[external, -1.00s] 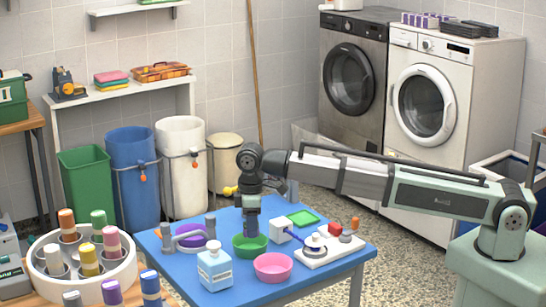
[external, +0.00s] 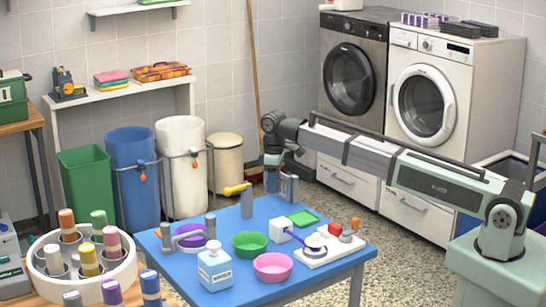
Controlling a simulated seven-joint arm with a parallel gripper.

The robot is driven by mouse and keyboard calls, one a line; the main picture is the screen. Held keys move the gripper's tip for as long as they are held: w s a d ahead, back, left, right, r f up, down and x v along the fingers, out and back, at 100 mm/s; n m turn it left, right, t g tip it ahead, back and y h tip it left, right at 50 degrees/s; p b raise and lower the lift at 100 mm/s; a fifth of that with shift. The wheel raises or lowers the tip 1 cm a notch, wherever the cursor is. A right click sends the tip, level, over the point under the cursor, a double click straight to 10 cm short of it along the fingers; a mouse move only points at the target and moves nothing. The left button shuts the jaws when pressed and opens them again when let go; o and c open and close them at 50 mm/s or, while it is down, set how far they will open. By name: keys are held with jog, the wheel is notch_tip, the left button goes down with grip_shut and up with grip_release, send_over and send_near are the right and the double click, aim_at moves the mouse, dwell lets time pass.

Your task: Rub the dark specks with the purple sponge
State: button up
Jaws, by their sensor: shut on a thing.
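I cannot make out any dark specks.
A round holder (external: 82,292) stands front left.

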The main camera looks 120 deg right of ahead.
aim_at(275, 212)
jog(key=shift+s+d+f, duration=0.15)
jog(key=shift+s+d, duration=0.05)
jog(key=shift+s, duration=0.2)
jog(key=shift+f, duration=3.7)
jog(key=shift+d+f, duration=0.2)
jog(key=shift+d, duration=1.75)
jog(key=shift+c, duration=0.5)
jog(key=a, duration=0.4)
jog(key=shift+r, duration=4.05)
jog(key=shift+w, duration=0.15)
